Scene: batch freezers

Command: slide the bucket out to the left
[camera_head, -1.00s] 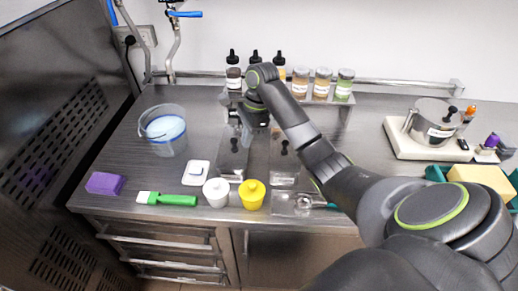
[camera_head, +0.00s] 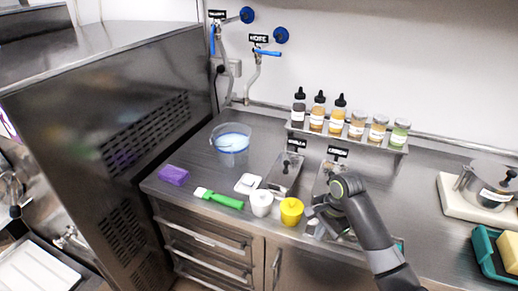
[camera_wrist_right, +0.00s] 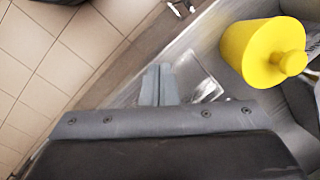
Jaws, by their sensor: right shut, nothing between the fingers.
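A clear bucket (camera_head: 231,152) with pale blue contents stands upright at the left part of the steel counter, near the back and the dark cabinet. My right gripper (camera_head: 312,217) is low over the front of the counter, just right of the yellow lidded pot (camera_head: 291,215), well to the right of the bucket and apart from it. In the right wrist view its fingers (camera_wrist_right: 159,72) are together and empty, near the counter's front edge, with the yellow pot (camera_wrist_right: 258,50) beside them. The bucket does not show there. My left gripper is not in view.
A white pot (camera_head: 261,205), a green-handled brush (camera_head: 224,200), a white scale (camera_head: 247,184) and a purple sponge (camera_head: 174,175) lie in front of the bucket. Metal pans (camera_head: 283,176) stand to its right. A vented dark cabinet (camera_head: 130,150) borders the counter's left side.

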